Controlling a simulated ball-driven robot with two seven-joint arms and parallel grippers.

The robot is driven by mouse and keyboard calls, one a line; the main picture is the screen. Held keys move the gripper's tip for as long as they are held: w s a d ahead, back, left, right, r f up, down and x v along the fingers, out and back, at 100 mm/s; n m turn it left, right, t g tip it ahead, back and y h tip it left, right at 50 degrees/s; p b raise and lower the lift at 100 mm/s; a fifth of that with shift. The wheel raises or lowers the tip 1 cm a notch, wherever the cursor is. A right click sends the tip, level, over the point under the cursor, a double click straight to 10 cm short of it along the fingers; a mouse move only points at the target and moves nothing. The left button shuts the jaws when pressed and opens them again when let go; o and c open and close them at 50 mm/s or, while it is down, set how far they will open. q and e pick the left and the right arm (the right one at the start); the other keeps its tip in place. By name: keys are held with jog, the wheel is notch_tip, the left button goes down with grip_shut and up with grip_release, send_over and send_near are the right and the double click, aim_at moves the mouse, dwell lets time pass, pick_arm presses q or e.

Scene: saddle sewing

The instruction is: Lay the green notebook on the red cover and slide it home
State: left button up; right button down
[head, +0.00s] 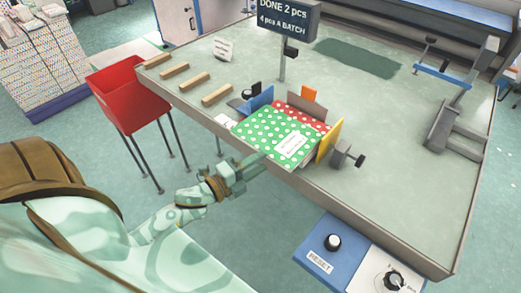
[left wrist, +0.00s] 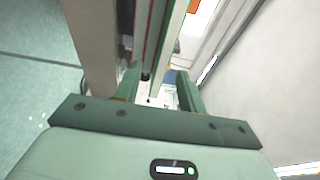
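The green notebook (head: 262,130), white-dotted with a white label, lies in the fixture near the table's front edge. It overlaps the red white-dotted cover (head: 312,117), which shows along its far right side; the rest of the cover is hidden. The notebook sits offset toward the front left. My left gripper (head: 262,158) reaches the notebook's front left edge from outside the table. In the left wrist view its fingers (left wrist: 160,90) stand apart, with a layered edge near them; I cannot tell whether they clamp it. My right gripper is not in view.
Blue (head: 258,100), orange (head: 308,93) and yellow (head: 330,140) guides stand around the notebook, with a grey clamp (head: 347,155) to the right. Several wooden bars (head: 195,83) lie left. A sign (head: 284,17) stands behind. A red bin (head: 128,95) stands left of the table.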

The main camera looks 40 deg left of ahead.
pick_arm(q)
jog(key=shift+d+v, duration=0.2)
jog(key=shift+v, duration=0.65)
jog(key=shift+d+v, duration=0.2)
jog(key=shift+v, duration=0.6)
jog(key=shift+s, duration=0.1)
jog(key=s+a+f+n+g+y, duration=0.2)
jog(key=s+f+n+g, duration=0.15)
jog(key=f, duration=0.65)
jog(key=s+a+f+n+g+y+b, duration=0.1)
jog(key=s+f+n+g+y, duration=0.1)
jog(key=s+f+n, duration=0.5)
jog(key=s+a+f+n+g+y, duration=0.2)
jog(key=f, duration=1)
jog(key=s+d+f+n+g+b, duration=0.1)
jog(key=s+d+f+g, duration=0.3)
jog(key=s+f, duration=0.4)
jog(key=s+d+f+n+g+b, duration=0.2)
jog(key=s+d+f+n+g, duration=0.2)
jog(key=s+f, duration=0.5)
jog(key=s+d+g, duration=0.1)
jog(key=s, duration=0.4)
jog(key=shift+s+f+h, duration=0.15)
jog(key=shift+f+h, duration=0.05)
jog(key=shift+h, duration=0.2)
